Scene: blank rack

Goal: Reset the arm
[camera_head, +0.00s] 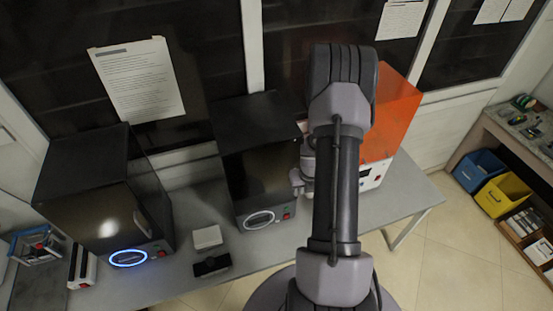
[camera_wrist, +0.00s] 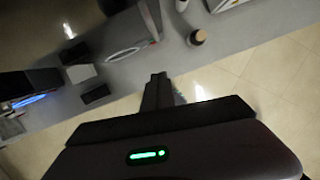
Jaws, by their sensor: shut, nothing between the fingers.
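My arm rises through the middle of the head view, bent at a top joint over the grey table (camera_head: 400,197). My gripper (camera_wrist: 158,80) shows in the wrist view with its fingers together and nothing between them. It is clear of the objects there, with table and floor beyond its tips. In the head view the fingers are hidden behind my arm; only part of the wrist shows left of the arm.
Two black machines (camera_head: 104,195) (camera_head: 262,172) and an orange-covered machine (camera_head: 393,110) stand on the table. A white box (camera_head: 207,237) and a black box (camera_head: 212,265) lie between. A small round container (camera_wrist: 197,37) stands near the table edge. Blue (camera_head: 478,170) and yellow bins (camera_head: 503,194) sit right.

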